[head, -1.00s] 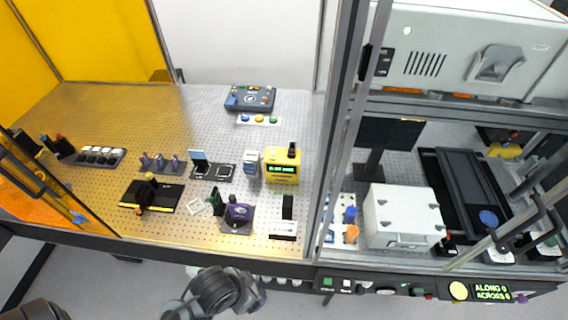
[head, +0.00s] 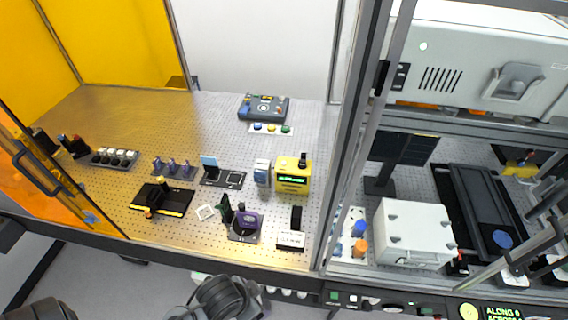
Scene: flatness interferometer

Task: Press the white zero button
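A small white button (head: 353,298) sits on the dark front rail, just right of a green button (head: 335,296). I take it to be the zero button, but its label is too small to read. Nothing touches it. A dark grey link of my arm (head: 225,298) shows at the bottom edge, left of the buttons and apart from them. Another dark part of mine (head: 38,310) shows in the bottom left corner. I can make out no fingertips of either gripper.
A green-lettered display (head: 503,313) and a round yellow button (head: 468,312) are farther right on the rail, partly cut off. A metal frame post (head: 350,130) rises behind the buttons. The perforated bench (head: 130,120) holds several small instruments. A white case (head: 413,228) stands right of the post.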

